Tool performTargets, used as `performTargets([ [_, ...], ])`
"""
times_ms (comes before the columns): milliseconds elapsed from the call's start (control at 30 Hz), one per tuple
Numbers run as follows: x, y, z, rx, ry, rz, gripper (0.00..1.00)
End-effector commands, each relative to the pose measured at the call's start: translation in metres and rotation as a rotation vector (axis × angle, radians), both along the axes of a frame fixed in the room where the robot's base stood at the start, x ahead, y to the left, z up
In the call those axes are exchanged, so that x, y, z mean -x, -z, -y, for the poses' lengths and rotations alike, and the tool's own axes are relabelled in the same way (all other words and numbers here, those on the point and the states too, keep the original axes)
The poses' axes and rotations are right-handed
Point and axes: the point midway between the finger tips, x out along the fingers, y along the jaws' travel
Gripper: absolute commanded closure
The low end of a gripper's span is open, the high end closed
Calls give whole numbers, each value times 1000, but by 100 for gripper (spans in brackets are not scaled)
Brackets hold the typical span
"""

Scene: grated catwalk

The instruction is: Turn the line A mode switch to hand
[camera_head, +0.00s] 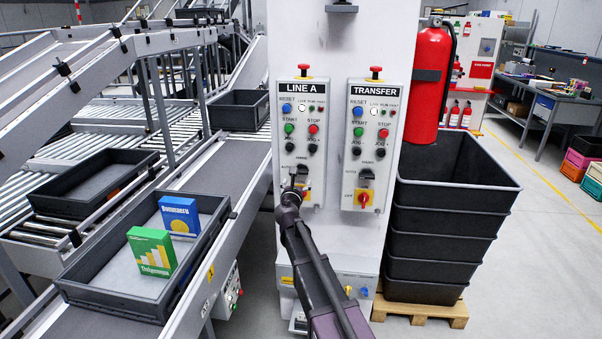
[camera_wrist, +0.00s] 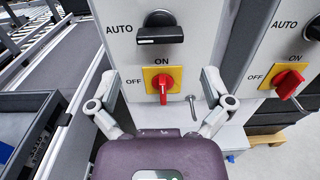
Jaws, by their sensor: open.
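The LINE A panel (camera_head: 302,135) is on the left of the white column. Its mode switch is a black knob (camera_wrist: 160,33) with a horizontal bar handle, its left end beside the AUTO label. In the head view my gripper partly covers this area, and a small HAND label shows above the knob. My gripper (camera_wrist: 160,88) is open and empty. Its fingers stand either side of the red ON/OFF switch (camera_wrist: 163,84) on a yellow plate, below the mode switch, apparently touching neither. In the head view my gripper (camera_head: 296,184) is at the panel's lower part.
The similar TRANSFER panel (camera_head: 372,130) is close on the right, with its own black knob (camera_wrist: 312,30) and red switch (camera_wrist: 288,82). A conveyor with a tray (camera_head: 110,297) runs left. A fire extinguisher (camera_head: 430,80) and stacked black crates (camera_head: 445,222) stand right.

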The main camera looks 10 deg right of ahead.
Motion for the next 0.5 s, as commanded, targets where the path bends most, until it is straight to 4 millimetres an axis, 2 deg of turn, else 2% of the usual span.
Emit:
performTargets([
  [33,-12,0,3,0,0,0,0],
  [200,-37,0,11,0,1,0,0],
  [500,-70,0,22,0,0,0,0],
])
